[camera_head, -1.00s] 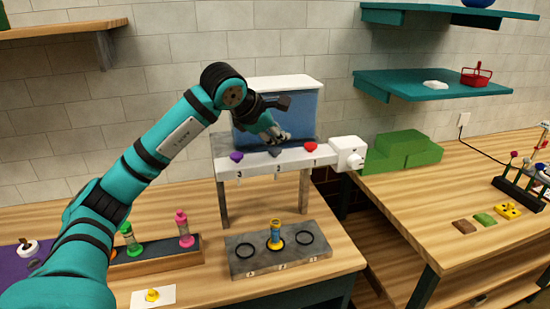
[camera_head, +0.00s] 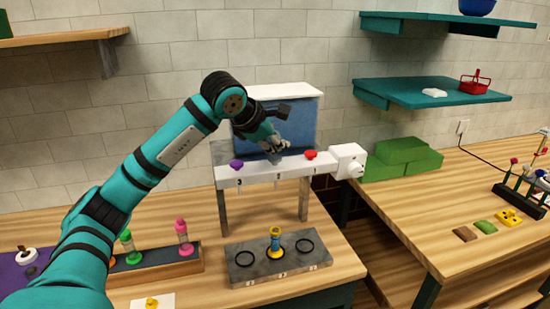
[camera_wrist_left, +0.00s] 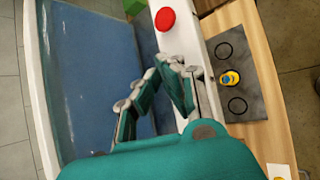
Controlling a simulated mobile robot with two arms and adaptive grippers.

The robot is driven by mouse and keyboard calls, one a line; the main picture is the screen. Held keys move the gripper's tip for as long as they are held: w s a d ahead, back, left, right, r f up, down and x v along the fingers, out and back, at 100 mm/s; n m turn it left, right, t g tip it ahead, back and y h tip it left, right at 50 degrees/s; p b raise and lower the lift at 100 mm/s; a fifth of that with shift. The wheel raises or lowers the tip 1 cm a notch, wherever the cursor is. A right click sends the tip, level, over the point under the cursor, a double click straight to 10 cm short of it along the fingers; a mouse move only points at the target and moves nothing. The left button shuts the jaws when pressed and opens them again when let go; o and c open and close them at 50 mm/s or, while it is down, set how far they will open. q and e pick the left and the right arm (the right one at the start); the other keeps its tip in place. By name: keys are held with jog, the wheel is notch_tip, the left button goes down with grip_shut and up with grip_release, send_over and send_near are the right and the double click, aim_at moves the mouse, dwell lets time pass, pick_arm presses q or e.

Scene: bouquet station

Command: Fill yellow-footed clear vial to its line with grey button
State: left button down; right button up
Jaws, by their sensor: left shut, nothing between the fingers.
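The yellow-footed vial (camera_head: 275,241) stands upright in the middle ring of the grey slab (camera_head: 243,272), below the dispenser. It also shows from above in the wrist view (camera_wrist_left: 230,77). Its fill line and level are too small to make out. My left gripper (camera_head: 278,149) is shut and empty, at the middle of the dispenser's white front ledge (camera_head: 256,171). It covers the place of the grey button, between the purple button (camera_head: 237,164) and the red button (camera_head: 310,155). I cannot tell whether the fingertips (camera_wrist_left: 172,64) touch the grey button. My right gripper is not in view.
The blue tank (camera_head: 306,119) stands behind the ledge, with a white knob box (camera_head: 348,160) at its right end. A rack (camera_head: 160,268) with coloured vials stands at the left. Green blocks (camera_head: 402,158) and a flower rack (camera_head: 520,192) are on the right table.

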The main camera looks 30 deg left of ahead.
aim_at(277, 159)
pick_arm(q)
jog(key=shift+f, duration=0.15)
jog(key=shift+f+b, duration=0.3)
jog(key=shift+b, duration=0.05)
jog(key=shift+f+b, duration=0.55)
jog(key=shift+f, duration=0.15)
dwell(0.9)
jog(key=shift+r, duration=0.15)
jog(key=shift+r+p, duration=0.9)
jog(key=shift+r, duration=0.05)
notch_tip(277, 159, up, 5)
jog(key=p, duration=0.4)
jog(key=shift+r, duration=0.1)
